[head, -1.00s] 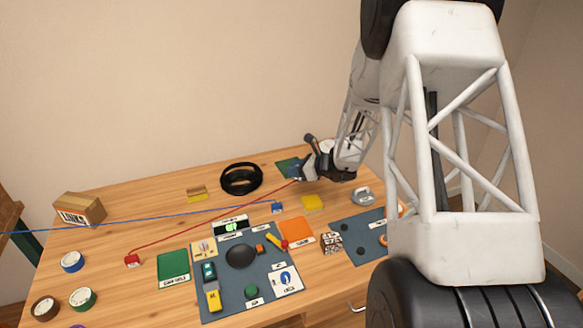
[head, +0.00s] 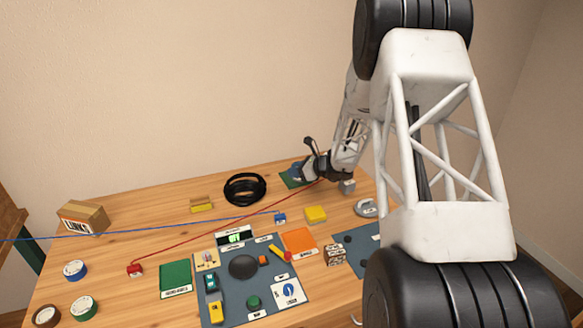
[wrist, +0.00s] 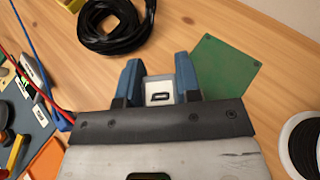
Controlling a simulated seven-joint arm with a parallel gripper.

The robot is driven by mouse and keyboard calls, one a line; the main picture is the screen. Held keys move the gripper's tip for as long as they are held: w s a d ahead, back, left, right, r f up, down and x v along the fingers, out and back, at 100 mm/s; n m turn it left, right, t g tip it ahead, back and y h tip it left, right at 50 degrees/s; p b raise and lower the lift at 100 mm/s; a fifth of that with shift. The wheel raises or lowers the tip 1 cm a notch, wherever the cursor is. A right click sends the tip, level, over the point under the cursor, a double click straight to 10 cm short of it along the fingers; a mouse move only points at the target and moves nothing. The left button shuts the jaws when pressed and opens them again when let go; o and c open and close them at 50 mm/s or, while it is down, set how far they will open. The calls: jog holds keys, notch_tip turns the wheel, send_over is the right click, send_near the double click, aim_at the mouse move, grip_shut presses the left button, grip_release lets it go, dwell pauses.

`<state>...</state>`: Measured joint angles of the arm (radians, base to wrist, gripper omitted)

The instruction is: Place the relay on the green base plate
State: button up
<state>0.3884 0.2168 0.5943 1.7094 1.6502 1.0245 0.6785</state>
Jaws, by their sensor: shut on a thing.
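My gripper (wrist: 158,72) has two blue fingers shut on a small whitish block with a dark slot, the relay (wrist: 159,91), in the wrist view. The fingers hide its sides. A flat green base plate (wrist: 228,66) with holes near its corners lies on the table just right of the fingers there. In the head view my gripper (head: 299,171) is at the far right of the table, over or beside the green plate (head: 287,181), which it partly covers. The relay is not clear in that view. I cannot tell its height above the table.
A black cable coil (head: 245,189) lies left of the gripper. A red wire (head: 215,242) runs across the table towards the gripper. Another green plate (head: 174,278) lies at the front left.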

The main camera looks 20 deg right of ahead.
jog(key=w, duration=0.3)
jog(key=w+d, duration=0.1)
jog(key=w, duration=0.4)
jog(key=shift+w+d+f, duration=0.4)
jog(key=shift+f, duration=0.1)
jog(key=shift+f, duration=1.65)
jog(key=shift+f, duration=0.15)
jog(key=o, duration=1)
jog(key=shift+c, duration=0.2)
jog(key=shift+s+d+r, duration=0.1)
jog(key=shift+r, duration=0.1)
jog(key=v, duration=1.1)
jog(key=shift+s+d+r, duration=0.2)
jog(key=shift+s, duration=0.05)
